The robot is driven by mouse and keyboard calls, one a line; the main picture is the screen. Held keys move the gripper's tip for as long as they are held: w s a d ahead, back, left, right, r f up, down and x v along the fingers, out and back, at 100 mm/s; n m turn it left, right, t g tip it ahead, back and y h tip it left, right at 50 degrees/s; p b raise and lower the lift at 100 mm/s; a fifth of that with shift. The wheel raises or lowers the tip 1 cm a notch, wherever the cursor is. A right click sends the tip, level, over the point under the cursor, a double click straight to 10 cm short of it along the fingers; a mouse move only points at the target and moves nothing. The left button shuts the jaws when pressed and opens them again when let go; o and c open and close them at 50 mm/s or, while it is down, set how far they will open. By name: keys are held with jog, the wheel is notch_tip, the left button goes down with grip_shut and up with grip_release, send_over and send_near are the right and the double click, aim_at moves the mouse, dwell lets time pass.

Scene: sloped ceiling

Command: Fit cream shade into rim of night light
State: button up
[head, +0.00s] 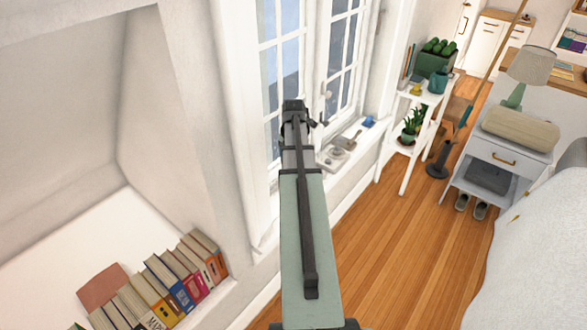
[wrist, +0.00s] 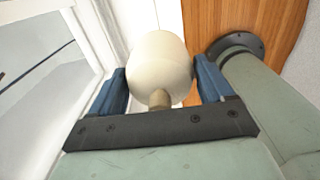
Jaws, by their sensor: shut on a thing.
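The cream shade (wrist: 160,62) is a rounded, pale piece with a narrower tan neck toward my wrist in the wrist view. My gripper (wrist: 160,72) is shut on it, with a blue finger on each side. In the head view my gripper is near the window, mostly hidden behind my arm, and I cannot make out the shade there. A small pale round thing (head: 335,155) on the windowsill may be the night light, but it is too small to be sure. I cannot tell a rim in the wrist view.
The windowsill (head: 352,152) is narrow and also holds a small blue thing (head: 369,122). The window (head: 343,50) stands close beside my arm. A white plant shelf (head: 403,140) is to the right. Books (head: 165,285) line a ledge at lower left. The wooden floor (head: 385,230) is mostly clear.

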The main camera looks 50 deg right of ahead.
jog(key=shift+r, duration=0.3)
jog(key=shift+s+d+r, duration=0.1)
jog(key=shift+s+d, duration=0.1)
jog(key=shift+s, duration=0.05)
jog(key=s+d+f+m, duration=0.3)
jog(key=s+d, duration=0.7)
jog(key=d, duration=0.4)
jog(key=s+d+f+m, duration=0.2)
jog(key=s+d+f, duration=0.1)
jog(key=s+d, duration=0.85)
jog(key=w+d+f+m, duration=0.2)
jog(key=w+d+m, duration=0.15)
jog(key=d, duration=0.55)
send_over(338, 146)
jog(key=shift+s+d+r, duration=0.2)
jog(key=shift+s+r, duration=0.05)
jog(key=shift+s, duration=0.2)
jog(key=shift+w+a+f, duration=0.1)
jog(key=shift+w+f, duration=0.1)
jog(key=shift+f, duration=0.25)
jog(key=shift+w+f, duration=0.15)
jog(key=shift+f, duration=0.3)
jog(key=shift+w+f, duration=0.15)
jog(key=shift+f, duration=2.45)
jog(key=shift+c, duration=0.9)
jog(key=o, duration=1.1)
